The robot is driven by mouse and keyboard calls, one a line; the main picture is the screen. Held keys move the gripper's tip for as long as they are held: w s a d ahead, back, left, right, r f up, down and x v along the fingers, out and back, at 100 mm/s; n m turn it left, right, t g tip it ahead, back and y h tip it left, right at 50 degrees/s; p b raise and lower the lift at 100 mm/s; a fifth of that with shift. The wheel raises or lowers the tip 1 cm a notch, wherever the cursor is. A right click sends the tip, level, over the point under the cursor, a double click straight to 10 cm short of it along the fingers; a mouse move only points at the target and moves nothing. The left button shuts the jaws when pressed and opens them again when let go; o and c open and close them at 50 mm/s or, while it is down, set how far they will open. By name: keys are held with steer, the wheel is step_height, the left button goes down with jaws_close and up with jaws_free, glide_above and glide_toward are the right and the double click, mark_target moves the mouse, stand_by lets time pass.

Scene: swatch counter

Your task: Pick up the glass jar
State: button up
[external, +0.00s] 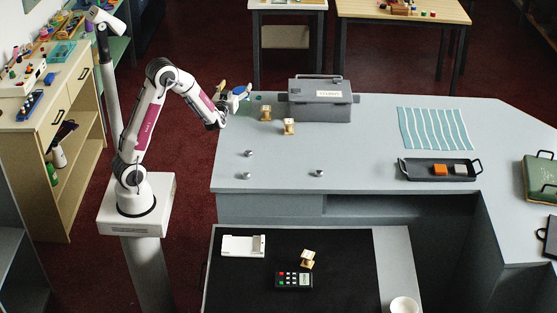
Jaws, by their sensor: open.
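I cannot clearly make out a glass jar in the external view. A small dark teal patch (260,97) shows on the counter just right of my gripper, left of the grey box; it is too small to tell what it is. My gripper (244,93) is at the far left corner of the grey counter (370,140), open, with blue and tan parts around it. I cannot tell whether anything is between its fingers or whether it touches the counter.
A grey lidded box (320,100) stands right of my gripper. Two gold-coloured pieces (266,113) and several small silver knobs (248,153) are nearer. The counter's middle is clear.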

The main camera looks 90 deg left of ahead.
glide_toward(242, 93)
steer(key=shift+s+x, duration=0.3)
steer(key=shift+x, duration=1.05)
steer(key=shift+w+a+f, duration=0.25)
steer(key=shift+w+a, duration=0.3)
steer(key=shift+a, duration=0.15)
steer(key=shift+x, duration=3.15)
steer(key=shift+r, duration=0.1)
steer(key=c, duration=2)
steer(key=shift+o, duration=0.2)
steer(key=shift+r, duration=0.15)
steer(key=shift+r, duration=4.85)
